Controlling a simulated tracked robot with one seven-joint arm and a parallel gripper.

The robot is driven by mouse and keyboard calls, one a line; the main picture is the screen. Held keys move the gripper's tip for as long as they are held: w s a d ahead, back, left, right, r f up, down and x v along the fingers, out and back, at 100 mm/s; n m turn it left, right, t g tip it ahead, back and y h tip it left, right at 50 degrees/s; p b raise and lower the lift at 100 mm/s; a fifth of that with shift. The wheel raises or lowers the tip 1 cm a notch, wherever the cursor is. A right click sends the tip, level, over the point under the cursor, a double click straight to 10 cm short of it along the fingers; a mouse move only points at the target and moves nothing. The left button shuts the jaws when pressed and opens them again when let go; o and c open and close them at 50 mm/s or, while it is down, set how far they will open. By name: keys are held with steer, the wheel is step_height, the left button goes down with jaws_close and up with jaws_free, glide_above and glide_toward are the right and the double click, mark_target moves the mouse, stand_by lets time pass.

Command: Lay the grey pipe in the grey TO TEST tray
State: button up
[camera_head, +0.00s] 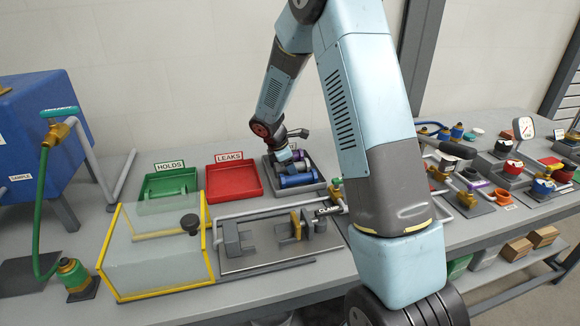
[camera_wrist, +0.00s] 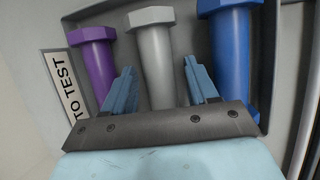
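The grey pipe (camera_wrist: 155,60) lies in the grey TO TEST tray (camera_wrist: 262,30), between a purple pipe (camera_wrist: 93,60) on the left and a blue pipe (camera_wrist: 232,60) on the right. Its hexagonal end points away from my gripper. My gripper (camera_wrist: 159,68) is open, one finger on each side of the grey pipe, with a gap showing on both sides. In the head view the tray (camera_head: 303,190) stands behind the clear box, with my gripper (camera_head: 284,154) low over it; the grey pipe is mostly hidden there.
A red LEAKS tray (camera_head: 233,180) and a green HOLDS tray (camera_head: 168,184) stand left of the grey tray. A yellow-edged clear box (camera_head: 155,260) and a test fixture plate (camera_head: 270,262) lie in front. Valves and gauges crowd the bench to the right.

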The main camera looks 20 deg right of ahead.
steer(key=shift+o, duration=0.4)
steer(key=v, duration=1.3)
steer(key=s+d+r+m, duration=0.2)
steer(key=s+r+m, duration=0.2)
steer(key=s+r, duration=0.45)
steer(key=s+d+r+m+t+y, duration=0.1)
steer(key=s+m, duration=0.3)
steer(key=s, duration=0.4)
steer(key=s+d+r+m+t+y, duration=0.1)
steer(key=s+r+m, duration=0.3)
steer(key=s, duration=0.5)
steer(key=s+d+r+m+t+y, duration=0.1)
steer(key=s+r+m+t+y, duration=0.1)
steer(key=s+m, duration=0.3)
steer(key=s+r, duration=0.1)
steer(key=s, duration=0.3)
steer(key=shift+s+m+y, duration=0.25)
steer(key=shift+m+y, duration=0.05)
